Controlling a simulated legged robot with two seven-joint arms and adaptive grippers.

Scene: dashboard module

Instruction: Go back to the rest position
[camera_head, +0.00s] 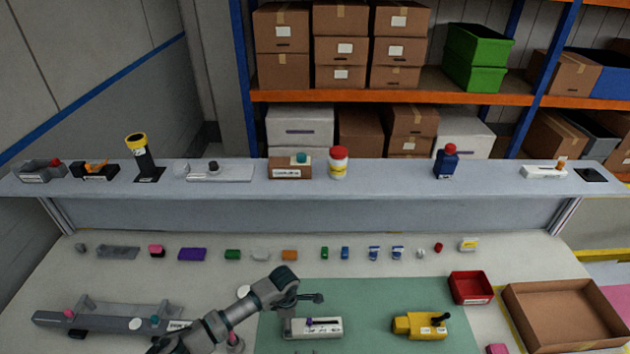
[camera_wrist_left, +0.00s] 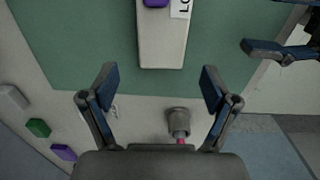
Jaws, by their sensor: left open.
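My left arm comes in from the lower left in the head view. Its left gripper (camera_head: 312,298) is above the green mat (camera_head: 375,295), beside and above the white module (camera_head: 328,328) with a purple part. In the left wrist view the left gripper (camera_wrist_left: 160,90) is open, its two blue-padded fingers wide apart with nothing held. The white module (camera_wrist_left: 162,50) lies beyond the fingertips there. A grey knob-like piece (camera_wrist_left: 178,118) with a pink end shows near the right finger. Part of my right gripper (camera_wrist_left: 283,48) enters at the upper right; its jaw state is unclear.
A yellow module (camera_head: 420,325) lies on the mat's right. A red bin (camera_head: 470,287) and an open cardboard box (camera_head: 565,312) stand at right. A grey long fixture (camera_head: 105,318) lies at left. Small parts line the back below a raised shelf (camera_head: 390,180).

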